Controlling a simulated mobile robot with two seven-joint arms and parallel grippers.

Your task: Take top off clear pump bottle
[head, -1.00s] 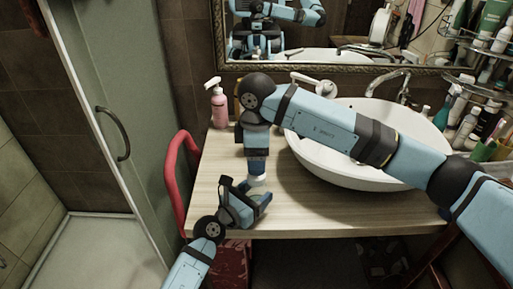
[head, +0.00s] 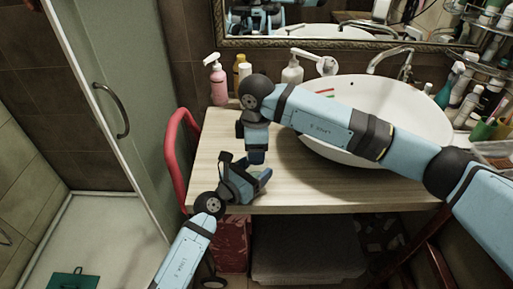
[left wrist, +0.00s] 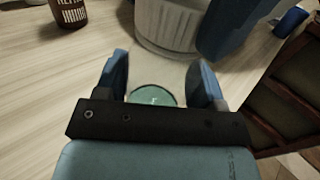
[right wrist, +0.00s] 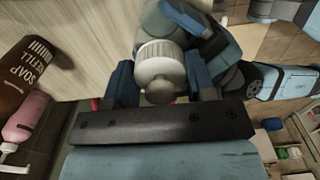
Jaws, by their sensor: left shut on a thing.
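My left gripper (left wrist: 158,85) is shut on the clear pump bottle, whose round green part (left wrist: 154,96) shows between the fingers. It also shows in the head view (head: 258,180), near the counter's front edge. The white ribbed pump top (right wrist: 160,66) lies between the fingers of my right gripper (right wrist: 162,85). I cannot tell whether those fingers press on it. My right gripper (head: 257,158) is just behind the left one. The arms hide most of the bottle in the head view.
The wooden counter (head: 215,150) is bare left of the grippers. A pink pump bottle (head: 219,85) stands at the back left. A brown soap refill bottle (right wrist: 28,75) is nearby. A white basin (head: 400,100) fills the right. A red rail (head: 172,160) borders the left edge.

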